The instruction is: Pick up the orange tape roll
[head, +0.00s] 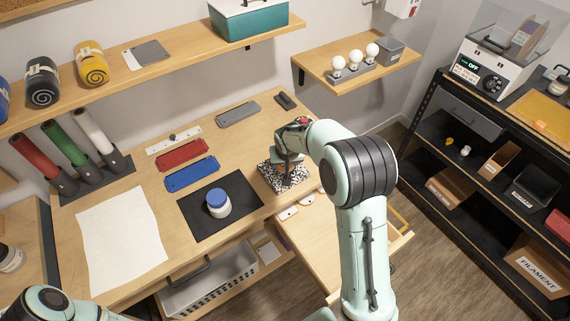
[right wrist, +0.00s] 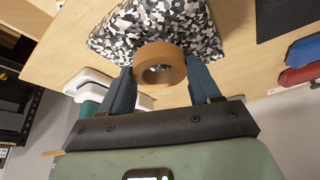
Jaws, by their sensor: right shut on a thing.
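The orange tape roll (right wrist: 160,50) shows in the right wrist view as a tan-orange ring between my two fingers. My right gripper (right wrist: 161,70) is shut on it, one finger on each side. A black, white and grey camouflage-patterned thing (right wrist: 150,22) lies just beyond the roll; whether they touch I cannot tell. In the head view my right gripper (head: 288,170) points down over this patterned thing (head: 272,178) near the desk's right end, and the roll is hidden by the arm. Only a link of my left arm shows at the bottom left; its gripper is out of view.
On the desk (head: 110,178), a blue-lidded jar (head: 218,204) stands on a black mat (head: 192,225), near blue (head: 192,172) and red (head: 183,154) flat pieces. An open drawer (head: 335,240) juts out below the patterned thing. A white paper sheet (head: 122,238) lies left.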

